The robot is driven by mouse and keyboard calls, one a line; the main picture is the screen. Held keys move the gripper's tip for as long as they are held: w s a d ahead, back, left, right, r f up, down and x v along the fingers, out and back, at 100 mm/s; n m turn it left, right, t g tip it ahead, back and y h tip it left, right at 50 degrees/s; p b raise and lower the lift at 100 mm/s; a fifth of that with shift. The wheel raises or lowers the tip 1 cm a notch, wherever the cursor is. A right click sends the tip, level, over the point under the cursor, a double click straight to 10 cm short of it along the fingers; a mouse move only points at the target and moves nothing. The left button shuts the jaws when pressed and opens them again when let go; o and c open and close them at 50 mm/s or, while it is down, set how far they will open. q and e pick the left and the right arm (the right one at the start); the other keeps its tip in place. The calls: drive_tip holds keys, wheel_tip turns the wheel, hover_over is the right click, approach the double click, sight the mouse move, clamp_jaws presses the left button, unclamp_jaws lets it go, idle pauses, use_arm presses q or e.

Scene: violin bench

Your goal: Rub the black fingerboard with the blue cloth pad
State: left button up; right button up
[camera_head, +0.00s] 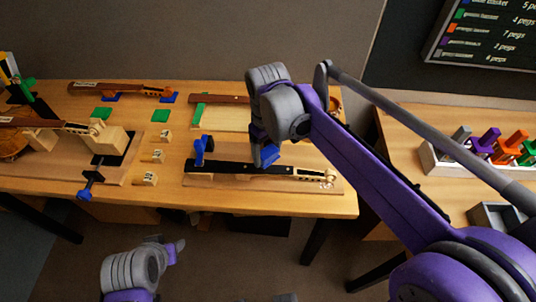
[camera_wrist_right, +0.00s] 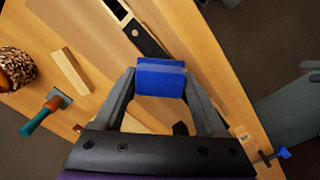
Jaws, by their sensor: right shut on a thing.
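The black fingerboard (camera_head: 232,167) is a long dark strip on a neck with a pale, pegged end, lying on a wooden board (camera_head: 215,181) near the bench's front edge. My right gripper (camera_head: 267,148) is above its middle, shut on the blue cloth pad (camera_head: 269,157). In the right wrist view the pad (camera_wrist_right: 160,78) sits between both fingers and covers part of the fingerboard (camera_wrist_right: 146,38). I cannot tell whether the pad touches it. My left gripper (camera_head: 173,246) is low in front of the bench, apart from everything; its jaw opening is unclear.
A blue upright piece (camera_head: 200,148) stands by the fingerboard's left end. Another neck (camera_head: 130,88) lies at the back left. Numbered wooden blocks (camera_head: 150,179) stand left of the board. A blue-handled clamp (camera_head: 85,191) juts from the front edge. A peg rack (camera_head: 470,168) is on the right table.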

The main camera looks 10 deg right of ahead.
drive_tip(key=shift+w+a+r+p, duration=0.15)
drive_tip(key=shift+r+p, duration=0.3)
drive_tip(key=shift+r, duration=0.5)
drive_tip(key=shift+r+p, duration=0.5)
drive_tip(key=shift+r, duration=0.4)
use_arm(q)
wheel_tip(320, 180, up, 3)
drive_tip(key=shift+f, duration=0.1)
